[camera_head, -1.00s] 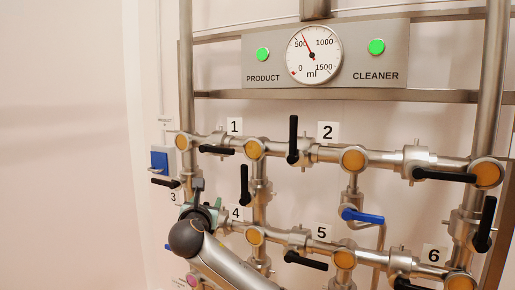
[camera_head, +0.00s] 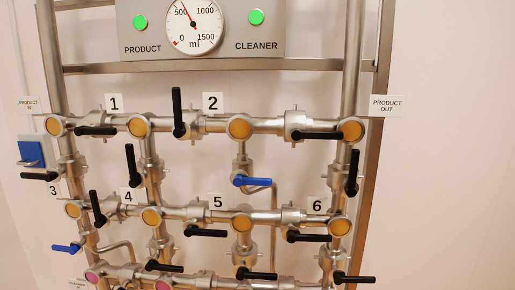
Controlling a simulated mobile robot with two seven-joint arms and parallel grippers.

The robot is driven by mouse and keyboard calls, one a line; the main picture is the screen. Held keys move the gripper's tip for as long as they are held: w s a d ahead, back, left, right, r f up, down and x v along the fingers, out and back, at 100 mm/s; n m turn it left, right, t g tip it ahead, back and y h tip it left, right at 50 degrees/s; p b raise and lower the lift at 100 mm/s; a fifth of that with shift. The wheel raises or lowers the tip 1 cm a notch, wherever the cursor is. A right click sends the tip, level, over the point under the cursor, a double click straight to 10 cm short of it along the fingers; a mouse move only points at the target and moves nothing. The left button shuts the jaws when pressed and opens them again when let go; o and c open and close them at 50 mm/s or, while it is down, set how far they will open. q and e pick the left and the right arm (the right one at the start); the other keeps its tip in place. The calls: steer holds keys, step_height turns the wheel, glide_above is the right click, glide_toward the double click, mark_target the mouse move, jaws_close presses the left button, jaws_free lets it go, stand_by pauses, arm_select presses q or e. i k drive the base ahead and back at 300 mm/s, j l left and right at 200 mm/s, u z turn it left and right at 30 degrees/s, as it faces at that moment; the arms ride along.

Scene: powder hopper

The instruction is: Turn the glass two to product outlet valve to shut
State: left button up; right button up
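Sight glass two (camera_head: 239,127), a yellow disc, sits on the top pipe just right of the label 2 (camera_head: 213,103). To its right, the valve (camera_head: 295,125) stands in the pipe run toward the disc at the right end (camera_head: 351,130), beside the PRODUCT OUT sign (camera_head: 387,105). Its black handle (camera_head: 320,135) points right and lies nearly along the pipe. Neither of my grippers is in view, and nothing covers this handle.
A black handle (camera_head: 178,112) stands upright left of glass two. A blue handle (camera_head: 252,181) lies below it. Another black handle (camera_head: 352,173) hangs below the right end. Several more valves fill the lower rows. The wall to the right is clear.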

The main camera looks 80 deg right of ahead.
mark_target(297, 134)
steer(key=z, duration=1.35)
